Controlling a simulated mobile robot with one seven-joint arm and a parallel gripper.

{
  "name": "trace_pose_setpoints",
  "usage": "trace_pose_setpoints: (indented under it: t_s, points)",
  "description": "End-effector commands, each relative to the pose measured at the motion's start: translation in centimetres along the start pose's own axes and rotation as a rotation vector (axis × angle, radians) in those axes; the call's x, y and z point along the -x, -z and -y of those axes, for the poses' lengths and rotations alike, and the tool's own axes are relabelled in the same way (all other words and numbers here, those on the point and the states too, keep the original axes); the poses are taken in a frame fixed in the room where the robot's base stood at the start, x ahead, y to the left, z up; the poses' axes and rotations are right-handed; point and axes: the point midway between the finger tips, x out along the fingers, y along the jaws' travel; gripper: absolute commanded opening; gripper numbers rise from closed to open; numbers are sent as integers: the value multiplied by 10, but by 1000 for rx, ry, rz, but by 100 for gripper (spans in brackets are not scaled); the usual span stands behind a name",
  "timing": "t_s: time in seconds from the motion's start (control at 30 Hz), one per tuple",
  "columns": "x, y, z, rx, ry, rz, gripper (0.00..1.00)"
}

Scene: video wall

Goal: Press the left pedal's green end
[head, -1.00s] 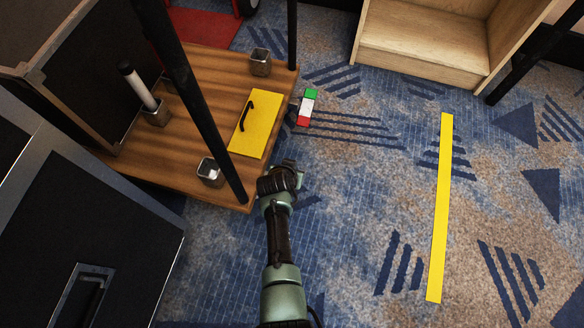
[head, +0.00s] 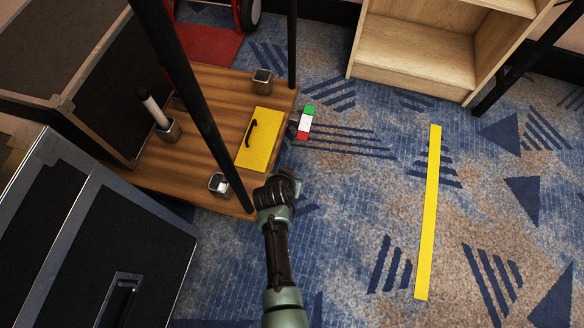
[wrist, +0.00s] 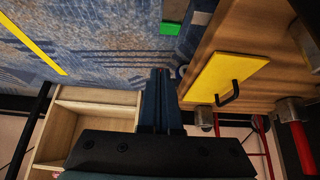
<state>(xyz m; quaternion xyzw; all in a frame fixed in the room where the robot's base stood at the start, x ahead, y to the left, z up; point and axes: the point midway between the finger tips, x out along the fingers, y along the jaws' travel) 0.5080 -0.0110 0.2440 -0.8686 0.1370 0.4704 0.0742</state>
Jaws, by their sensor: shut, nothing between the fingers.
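One pedal (head: 305,122) shows in the head view, on the carpet beside the board's right edge. Its green end is at the far side, white in the middle and red at the near end. My gripper (head: 290,180) is nearer to me than the pedal, apart from it in the picture; its height is unclear. In the wrist view my gripper (wrist: 160,72) has its fingers together and empty, with a small red bit by the tips.
A wooden board (head: 215,90) on the left carries a yellow panel (head: 260,140) with a black handle, and square metal holders (head: 262,80). A black post (head: 190,90) rises beside my gripper. Dark cases stand left. A wooden shelf (head: 415,60) stands behind. Carpet around the yellow strip (head: 430,210) is free.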

Motion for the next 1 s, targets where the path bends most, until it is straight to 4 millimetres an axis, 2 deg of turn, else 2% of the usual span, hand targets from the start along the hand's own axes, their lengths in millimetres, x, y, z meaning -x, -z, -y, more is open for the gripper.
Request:
trace_pose_setpoints:
  t_s: [0.03, 0.2, 0.9, 1.0]
  points:
    - [10, 2, 0, 1, 0, 1, 0]
    - [21, 2, 0, 0, -1, 1, 0]
    - [22, 1, 0, 0, 0, 0, 0]
    - [29, 18, 5, -3, 13, -27, 0]
